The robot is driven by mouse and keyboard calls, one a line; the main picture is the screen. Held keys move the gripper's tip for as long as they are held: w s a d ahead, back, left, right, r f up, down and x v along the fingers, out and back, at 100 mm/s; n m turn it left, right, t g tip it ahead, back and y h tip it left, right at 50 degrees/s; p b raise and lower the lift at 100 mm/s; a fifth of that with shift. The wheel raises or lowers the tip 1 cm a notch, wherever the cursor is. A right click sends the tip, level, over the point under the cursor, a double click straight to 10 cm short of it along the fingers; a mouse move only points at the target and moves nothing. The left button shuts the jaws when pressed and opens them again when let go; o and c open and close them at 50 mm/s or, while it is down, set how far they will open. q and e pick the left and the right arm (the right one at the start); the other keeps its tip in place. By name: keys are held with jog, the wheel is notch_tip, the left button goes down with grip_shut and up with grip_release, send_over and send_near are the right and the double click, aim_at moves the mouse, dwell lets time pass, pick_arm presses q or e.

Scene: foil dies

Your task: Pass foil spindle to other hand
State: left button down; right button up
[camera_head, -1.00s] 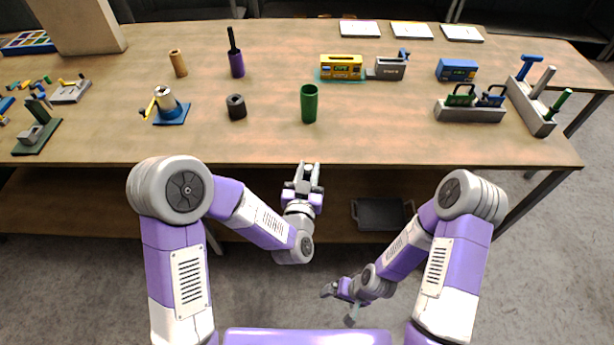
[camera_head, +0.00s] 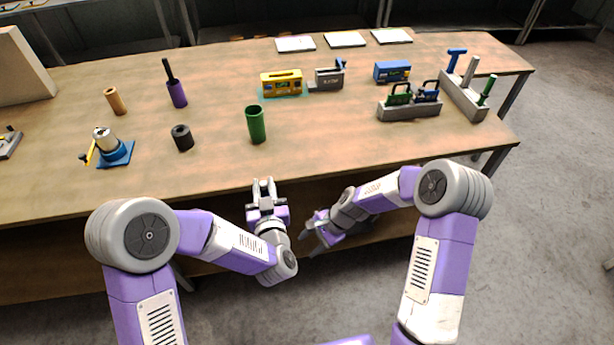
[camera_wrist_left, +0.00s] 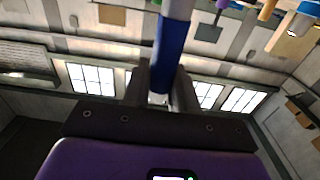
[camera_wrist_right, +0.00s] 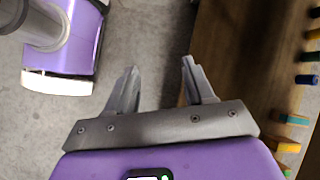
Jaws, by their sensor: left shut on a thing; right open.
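My left gripper (camera_head: 264,184) is in front of the table's near edge, fingers toward the table. In the left wrist view it is shut on a blue rod with a paler end, which seems to be the foil spindle (camera_wrist_left: 171,48). The spindle stands out past the fingertips; in the head view I cannot make it out clearly. My right gripper (camera_head: 309,232) is open and empty, a little right of and nearer than the left one, not touching it. Its spread fingers also show in the right wrist view (camera_wrist_right: 160,72), with nothing between them.
The table's near edge lies just beyond both grippers.

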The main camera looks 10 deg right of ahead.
jog(key=w+r+m+y, duration=0.2)
jog(key=w+r+m, duration=0.15)
jog(key=r, duration=0.75)
jog(key=w+r+m+y, duration=0.2)
jog(key=w+r, duration=0.2)
jog(key=r, duration=0.7)
jog(key=x, duration=1.1)
jog(key=shift+s+a+y, duration=0.3)
jog(key=shift+s, duration=0.1)
grip_shut()
pick_arm(q)
jog(key=c, duration=0.8)
grip_release()
